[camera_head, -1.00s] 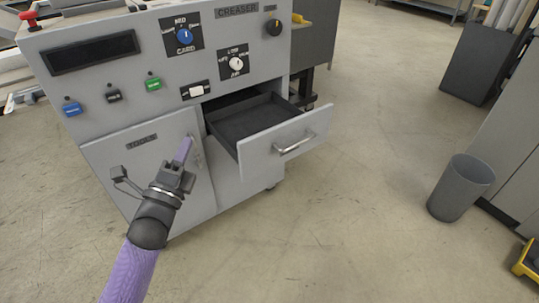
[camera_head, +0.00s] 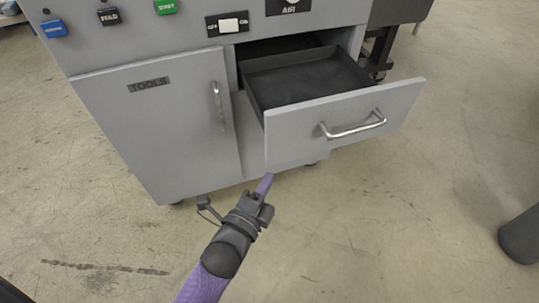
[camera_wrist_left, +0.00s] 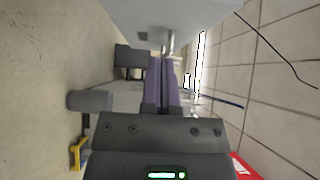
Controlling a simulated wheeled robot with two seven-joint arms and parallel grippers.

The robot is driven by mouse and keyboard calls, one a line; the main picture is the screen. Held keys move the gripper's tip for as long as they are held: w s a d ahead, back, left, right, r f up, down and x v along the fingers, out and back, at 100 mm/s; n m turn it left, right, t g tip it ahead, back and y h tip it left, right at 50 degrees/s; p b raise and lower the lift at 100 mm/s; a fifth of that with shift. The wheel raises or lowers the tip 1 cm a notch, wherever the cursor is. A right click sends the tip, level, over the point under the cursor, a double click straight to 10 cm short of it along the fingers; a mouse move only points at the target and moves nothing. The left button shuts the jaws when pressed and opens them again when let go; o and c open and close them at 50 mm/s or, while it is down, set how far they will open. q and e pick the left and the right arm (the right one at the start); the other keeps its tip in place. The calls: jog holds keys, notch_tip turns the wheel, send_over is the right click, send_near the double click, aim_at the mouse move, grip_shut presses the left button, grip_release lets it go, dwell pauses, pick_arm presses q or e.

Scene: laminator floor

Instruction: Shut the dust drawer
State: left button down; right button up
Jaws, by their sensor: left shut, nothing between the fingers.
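The dust drawer (camera_head: 290,140) of the grey creaser cabinet stands pulled out in the head view, its dark tray empty. A silver bar handle (camera_head: 352,128) is on its front panel. My left gripper (camera_head: 265,184) has its purple fingers closed together with nothing between them. In the head view it shows just below the lower left corner of the drawer front; I cannot tell whether it touches. The closed fingers (camera_wrist_left: 162,80) also show in the left wrist view, pointing toward a grey surface. My right gripper is not in view.
The TOOLS door (camera_head: 165,125), left of the drawer, is shut and has its own upright handle. Buttons and a switch (camera_head: 228,25) sit above. A grey bin (camera_head: 522,236) stands at the right edge. The floor in front is clear.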

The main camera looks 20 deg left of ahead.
aim_at(274, 145)
pick_arm(q)
jog(key=w, duration=0.2)
jog(key=w+b, duration=0.1)
jog(key=w, duration=0.1)
jog(key=w+a+b, duration=0.1)
jog(key=w, duration=0.1)
jog(key=shift+f, duration=0.15)
jog(key=shift+w+a, duration=0.4)
jog(key=shift+w, duration=0.05)
jog(key=shift+a+r, duration=0.1)
jog(key=shift+r, duration=0.1)
